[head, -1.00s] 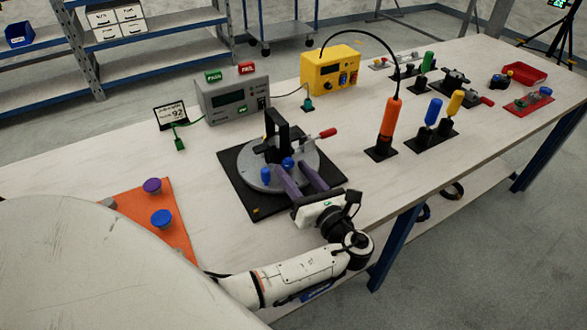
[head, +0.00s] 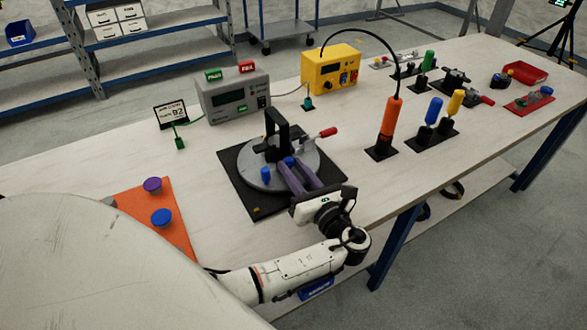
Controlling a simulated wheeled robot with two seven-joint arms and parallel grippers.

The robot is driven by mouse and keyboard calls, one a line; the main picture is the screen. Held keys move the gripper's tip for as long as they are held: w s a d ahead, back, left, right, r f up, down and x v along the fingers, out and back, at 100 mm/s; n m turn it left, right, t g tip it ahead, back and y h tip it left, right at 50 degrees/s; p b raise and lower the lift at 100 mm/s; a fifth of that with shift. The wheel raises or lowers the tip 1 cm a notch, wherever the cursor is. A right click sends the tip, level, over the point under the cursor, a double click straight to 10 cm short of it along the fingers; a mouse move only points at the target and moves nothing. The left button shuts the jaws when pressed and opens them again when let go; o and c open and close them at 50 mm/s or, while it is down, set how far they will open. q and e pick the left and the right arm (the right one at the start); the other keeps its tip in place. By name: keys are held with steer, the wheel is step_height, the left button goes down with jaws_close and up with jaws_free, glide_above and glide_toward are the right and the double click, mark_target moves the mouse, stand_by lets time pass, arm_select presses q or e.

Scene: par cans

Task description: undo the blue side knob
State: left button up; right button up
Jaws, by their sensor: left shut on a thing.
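A round grey fixture (head: 309,174) sits on a black base plate (head: 252,202) and carries a black upright clamp (head: 278,129). The blue side knob (head: 289,161) is at the fixture's near side. My left gripper (head: 287,164) has its purple fingers shut on this knob, which they partly hide. A second blue knob (head: 265,174) stands just left of the fingers, apart from them. My right gripper is not in view.
A red-tipped lever (head: 327,133) sticks out right of the clamp. An orange mat (head: 170,236) with a purple and a blue knob lies at left. A grey tester (head: 233,97), a yellow box (head: 331,70) and an orange driver (head: 390,118) stand around the fixture.

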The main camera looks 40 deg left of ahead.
arm_select(q)
steer(key=shift+n, duration=3.2)
steer(key=o, duration=1.1)
